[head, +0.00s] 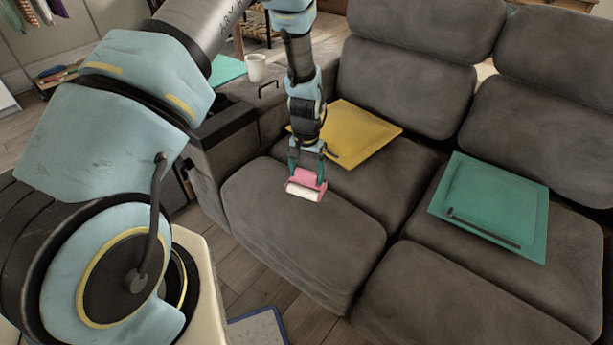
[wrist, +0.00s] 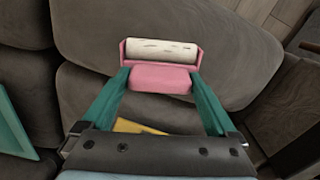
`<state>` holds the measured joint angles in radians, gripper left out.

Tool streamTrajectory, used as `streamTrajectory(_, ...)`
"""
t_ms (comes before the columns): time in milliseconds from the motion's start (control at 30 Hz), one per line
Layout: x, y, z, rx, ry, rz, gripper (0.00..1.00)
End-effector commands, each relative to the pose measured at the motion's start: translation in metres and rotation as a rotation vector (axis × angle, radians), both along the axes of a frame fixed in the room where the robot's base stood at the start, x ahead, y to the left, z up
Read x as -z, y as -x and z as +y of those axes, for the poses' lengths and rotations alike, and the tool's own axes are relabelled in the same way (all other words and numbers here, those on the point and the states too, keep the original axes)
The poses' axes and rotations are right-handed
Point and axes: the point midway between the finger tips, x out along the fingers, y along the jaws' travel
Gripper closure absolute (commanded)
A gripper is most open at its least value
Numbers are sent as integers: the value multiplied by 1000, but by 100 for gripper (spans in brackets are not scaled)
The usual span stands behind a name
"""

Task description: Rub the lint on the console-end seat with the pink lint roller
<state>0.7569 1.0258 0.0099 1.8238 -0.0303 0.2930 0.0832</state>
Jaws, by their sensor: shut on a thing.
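My gripper (head: 308,170) is shut on the pink lint roller (head: 306,184), above or at the rear part of the console-end seat (head: 300,235). In the wrist view my gripper (wrist: 161,80) has its two green fingers on either side of the pink body of the lint roller (wrist: 160,78). The white roll has dark specks on it and faces away from the palm. The console-end seat (wrist: 225,40) spreads beyond the roller. I cannot tell whether the roll touches the fabric. No separate lint can be made out on the seat.
A yellow cushion (head: 362,135) lies behind the gripper on the sofa. A green cushion (head: 490,205) with a dark bar-like thing (head: 482,228) on it lies on the other seat. The console (head: 235,105) at the left bears a white mug (head: 256,68). The seat's front is clear.

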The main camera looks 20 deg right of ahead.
Motion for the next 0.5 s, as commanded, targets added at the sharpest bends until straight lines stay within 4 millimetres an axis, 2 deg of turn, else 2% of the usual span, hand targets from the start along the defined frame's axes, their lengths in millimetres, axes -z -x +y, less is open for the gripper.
streamTrajectory(33, -9, -1, -1, 0, 1, -1, 51)
streamTrajectory(200, -22, -3, -1, -1, 1, -1, 51)
streamTrajectory(500, -25, -4, -1, -1, 1, -1, 51)
